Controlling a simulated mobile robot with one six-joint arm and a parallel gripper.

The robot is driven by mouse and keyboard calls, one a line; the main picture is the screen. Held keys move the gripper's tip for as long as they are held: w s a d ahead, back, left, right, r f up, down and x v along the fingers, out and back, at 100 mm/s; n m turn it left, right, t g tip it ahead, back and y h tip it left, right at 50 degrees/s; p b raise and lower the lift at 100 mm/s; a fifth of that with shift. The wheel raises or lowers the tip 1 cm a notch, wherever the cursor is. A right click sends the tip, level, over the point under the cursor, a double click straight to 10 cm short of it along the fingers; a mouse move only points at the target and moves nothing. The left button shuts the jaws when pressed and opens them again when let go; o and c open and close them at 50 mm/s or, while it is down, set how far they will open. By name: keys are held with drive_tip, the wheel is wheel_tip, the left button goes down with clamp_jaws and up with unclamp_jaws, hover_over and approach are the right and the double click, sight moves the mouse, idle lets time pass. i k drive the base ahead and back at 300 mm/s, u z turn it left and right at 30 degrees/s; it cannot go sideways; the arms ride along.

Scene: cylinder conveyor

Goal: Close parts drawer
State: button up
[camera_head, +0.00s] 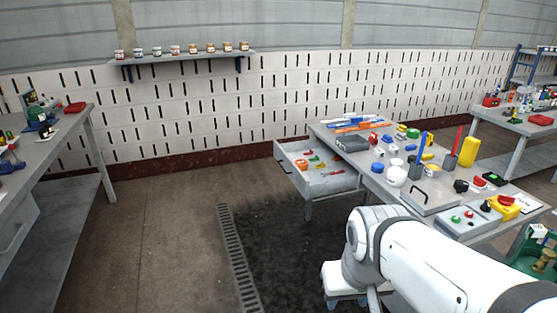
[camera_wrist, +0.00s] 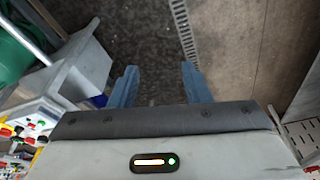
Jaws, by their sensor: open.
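The parts drawer (camera_head: 292,167) is pulled open from the left end of the grey workbench (camera_head: 404,187) in the head view. Several small parts in red, orange, green and yellow lie inside it. My gripper shows in the wrist view (camera_wrist: 160,84), with its two blue fingers spread apart and only floor between them. In the head view my white arm is at the lower right, in front of the bench and well short of the drawer. The gripper fingers are not clear in the head view.
The bench top holds several tools, cups and a control box (camera_head: 468,219). Another table (camera_head: 75,125) stands at the far left, and a shelf of jars (camera_head: 185,57) hangs on the wall. The floor left of the drawer is free, with a drain grate (camera_head: 238,258).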

sight(320, 161)
drive_tip(key=u, duration=0.35)
drive_tip(key=i, duration=1.55)
drive_tip(key=u, duration=0.35)
drive_tip(key=i, duration=1.75)
drive_tip(key=z, duration=0.35)
